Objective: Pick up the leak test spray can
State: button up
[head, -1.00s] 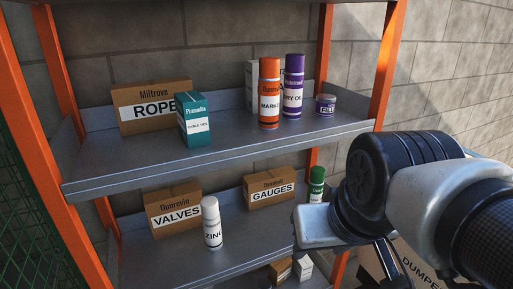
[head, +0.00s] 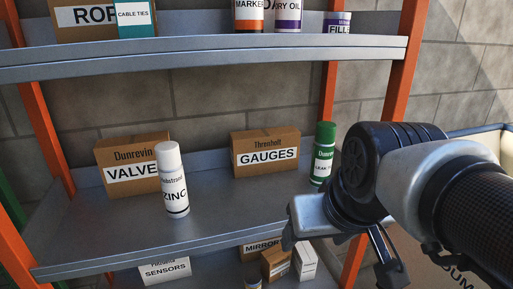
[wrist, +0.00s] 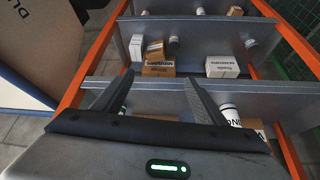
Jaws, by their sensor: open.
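My gripper (head: 338,250) is in front of the shelf's right end, nearer the camera, below and apart from the can. In the wrist view my gripper (wrist: 158,78) has its two fingers spread with nothing held between them. The can cannot be made out clearly there.
The gauges box (head: 266,153), the valves box (head: 130,165) and the white zinc can (head: 172,180) share the shelf (head: 225,225). The upper shelf (head: 210,60) lies overhead. An orange post (head: 398,75) stands right of the can. Bare shelf lies before the gauges box.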

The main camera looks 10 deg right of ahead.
aim_at(327, 150)
jog(key=w+d, duration=0.4)
jog(key=w, duration=0.1)
jog(key=w+d, duration=0.3)
jog(key=w, duration=0.3)
jog(key=w+d, duration=0.4)
jog(key=w, duration=0.2)
jog(key=shift+d+f, duration=0.15)
jog(key=shift+d, duration=0.15)
jog(key=w, duration=0.8)
jog(key=w+b, duration=0.1)
jog(key=w, duration=0.3)
jog(key=shift+d+f, duration=0.15)
jog(key=shift+f, duration=0.1)
jog(key=shift+w+f, duration=0.15)
jog(key=shift+f, duration=0.1)
jog(key=shift+r, duration=0.1)
jog(key=c, duration=1.5)
